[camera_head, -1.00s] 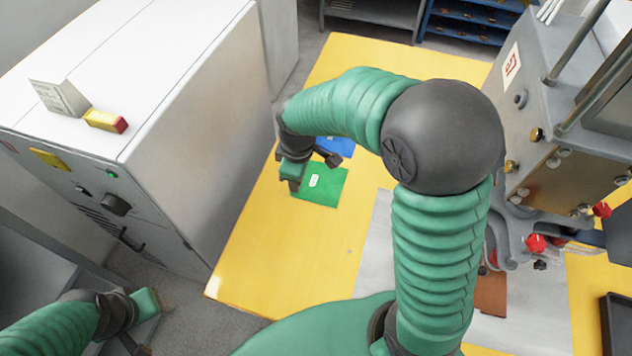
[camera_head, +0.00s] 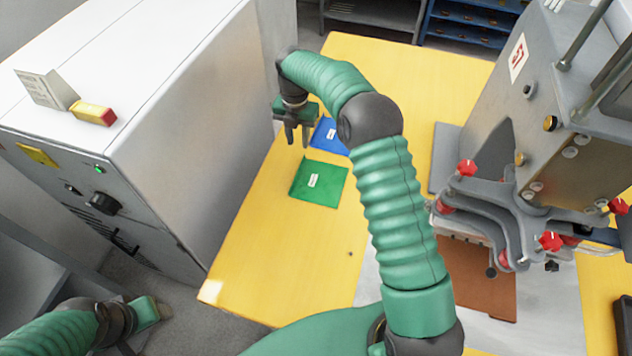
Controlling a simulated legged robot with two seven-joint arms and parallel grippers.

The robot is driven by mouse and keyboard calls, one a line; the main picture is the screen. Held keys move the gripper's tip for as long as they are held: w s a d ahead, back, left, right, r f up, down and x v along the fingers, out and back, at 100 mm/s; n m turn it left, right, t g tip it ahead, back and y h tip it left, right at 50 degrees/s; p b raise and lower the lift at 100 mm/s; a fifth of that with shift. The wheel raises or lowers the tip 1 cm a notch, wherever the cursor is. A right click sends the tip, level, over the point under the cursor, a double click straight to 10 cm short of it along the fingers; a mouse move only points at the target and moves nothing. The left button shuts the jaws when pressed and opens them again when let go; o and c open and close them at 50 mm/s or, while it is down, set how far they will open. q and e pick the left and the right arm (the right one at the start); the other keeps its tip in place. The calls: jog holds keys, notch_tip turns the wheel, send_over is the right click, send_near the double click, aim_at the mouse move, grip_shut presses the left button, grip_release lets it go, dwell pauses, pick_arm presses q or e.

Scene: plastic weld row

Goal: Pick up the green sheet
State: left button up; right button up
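The green sheet (camera_head: 330,184) lies flat on the yellow table (camera_head: 262,262) near its left edge, with a small white label on it. A blue sheet (camera_head: 322,137) with a white label lies just beyond it, partly behind my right arm. My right gripper (camera_head: 297,143) points down above the table's left edge, beyond and to the left of the green sheet. Its two fingers stand apart with nothing between them. My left gripper (camera_head: 152,311) is low at the left, away from the table; its fingers do not show clearly.
A grey machine (camera_head: 545,140) with red knobs stands on the right, with a brown plate (camera_head: 478,280) below it. A white cabinet (camera_head: 130,110) stands left of the table. The table's near left part is clear. Blue shelving (camera_head: 470,22) is at the back.

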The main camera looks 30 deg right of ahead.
send_over(301, 163)
jog(key=f, duration=0.4)
jog(key=shift+w+a+f, duration=0.15)
jog(key=shift+w+f, duration=0.15)
jog(key=shift+f, duration=0.05)
jog(key=f, duration=0.5)
jog(key=shift+s+f+b, duration=0.1)
jog(key=shift+s+b, duration=0.15)
jog(key=shift+b, duration=0.1)
grip_shut()
